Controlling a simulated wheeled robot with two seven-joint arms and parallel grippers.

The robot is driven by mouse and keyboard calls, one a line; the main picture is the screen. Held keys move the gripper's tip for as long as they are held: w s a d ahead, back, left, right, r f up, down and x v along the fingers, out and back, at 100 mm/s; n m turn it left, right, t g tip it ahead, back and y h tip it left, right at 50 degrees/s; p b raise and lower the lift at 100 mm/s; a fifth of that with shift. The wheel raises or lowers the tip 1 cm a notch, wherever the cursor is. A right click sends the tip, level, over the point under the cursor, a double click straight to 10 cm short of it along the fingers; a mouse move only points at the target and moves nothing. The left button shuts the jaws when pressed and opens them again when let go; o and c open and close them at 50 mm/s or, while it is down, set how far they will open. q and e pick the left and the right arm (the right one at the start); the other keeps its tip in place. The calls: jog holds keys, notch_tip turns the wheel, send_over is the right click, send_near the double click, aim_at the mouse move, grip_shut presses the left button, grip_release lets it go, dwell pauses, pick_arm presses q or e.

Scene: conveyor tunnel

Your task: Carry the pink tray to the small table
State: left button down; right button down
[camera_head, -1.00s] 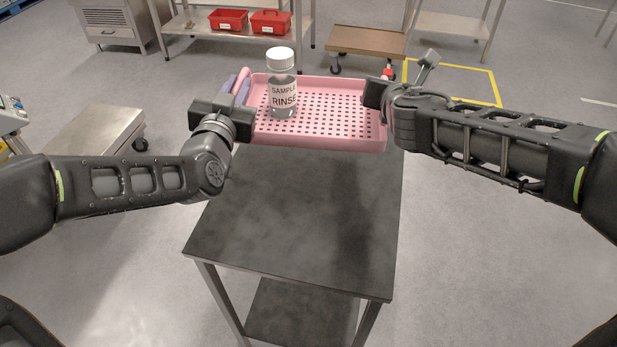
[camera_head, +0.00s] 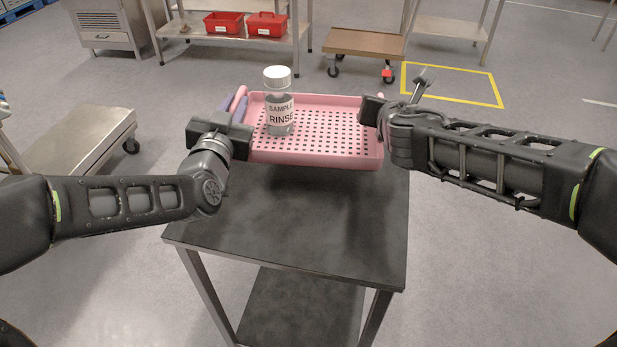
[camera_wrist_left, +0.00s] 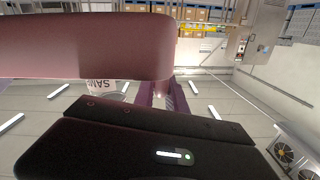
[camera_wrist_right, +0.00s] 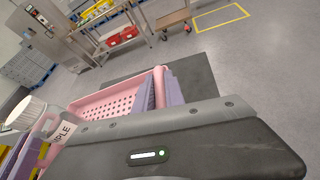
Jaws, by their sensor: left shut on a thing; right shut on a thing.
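The pink tray (camera_head: 330,158) is a perforated, low-walled tray held level between my two grippers over the far part of a small dark table (camera_head: 290,225). I cannot tell whether its underside touches the tabletop. A clear bottle (camera_head: 280,117) with a white cap and a "SAMPLE RINSE" label stands upright in its left part. My left gripper (camera_head: 238,118) is shut on the tray's left end. My right gripper (camera_head: 371,108) is shut on its right end. The tray also shows in the left wrist view (camera_wrist_left: 90,45) and the right wrist view (camera_wrist_right: 112,104).
A low metal cart (camera_head: 85,140) stands on the floor at left. Behind are a shelf (camera_head: 190,30) with two red bins (camera_head: 266,24), a brown-topped trolley (camera_head: 365,43) and a yellow floor outline (camera_head: 455,100). The front of the dark tabletop is bare.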

pick_arm(q)
jog(key=shift+a+f, duration=0.25)
jog(key=shift+f, duration=0.4)
pick_arm(e)
jog(key=shift+d+f, duration=0.3)
jog(key=shift+f, duration=0.3)
pick_arm(q)
jog(key=shift+b, duration=0.35)
pick_arm(e)
jog(key=shift+f, duration=0.1)
